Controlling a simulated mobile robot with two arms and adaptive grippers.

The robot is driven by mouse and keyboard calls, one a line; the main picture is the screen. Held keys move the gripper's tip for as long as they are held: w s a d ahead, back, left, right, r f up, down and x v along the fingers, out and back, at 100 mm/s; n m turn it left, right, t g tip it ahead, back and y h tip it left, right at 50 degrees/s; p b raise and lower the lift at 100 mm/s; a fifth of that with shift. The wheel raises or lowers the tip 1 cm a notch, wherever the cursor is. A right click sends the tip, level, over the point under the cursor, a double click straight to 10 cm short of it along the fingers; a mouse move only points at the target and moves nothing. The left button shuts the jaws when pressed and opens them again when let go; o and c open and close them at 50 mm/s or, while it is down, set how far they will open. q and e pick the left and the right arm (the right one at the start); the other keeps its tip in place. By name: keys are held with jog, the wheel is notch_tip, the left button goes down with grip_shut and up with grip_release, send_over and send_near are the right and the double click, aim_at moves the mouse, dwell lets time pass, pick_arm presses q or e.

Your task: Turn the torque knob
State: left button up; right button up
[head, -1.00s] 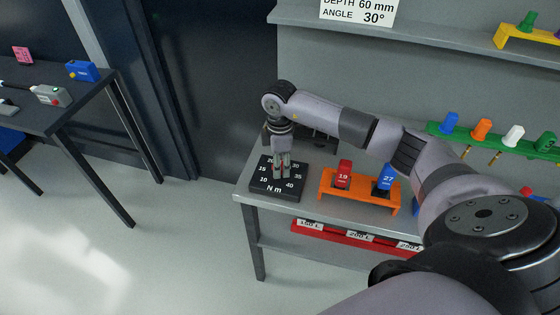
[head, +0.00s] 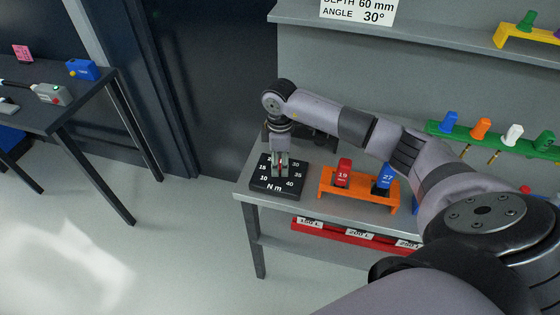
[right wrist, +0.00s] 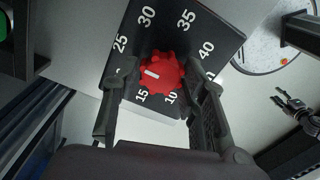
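The torque dial (head: 262,184) is a black plate with white numbers and "N m" on the small bench. Its red scalloped knob (right wrist: 165,80) shows in the right wrist view; its white mark points left, between 15 and 25. My right gripper (head: 280,173) is over the dial, pointing down. In the right wrist view its fingers (right wrist: 161,85) stand on either side of the knob, with narrow gaps visible. The left finger hides part of the scale. A small dark gripper, seemingly my left (right wrist: 287,102), shows at the right edge of that view, too small to read.
An orange rack (head: 357,197) with red block 19 (head: 343,172) and blue block 27 (head: 384,178) stands right of the dial. A green tool rack (head: 470,136) is on the wall. Red labelled bins sit below the bench. Open floor lies left.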

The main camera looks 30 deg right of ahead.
aim_at(280, 164)
jog(key=o, duration=0.3)
notch_tip(280, 164, up, 12)
dwell(0.7)
dwell(0.3)
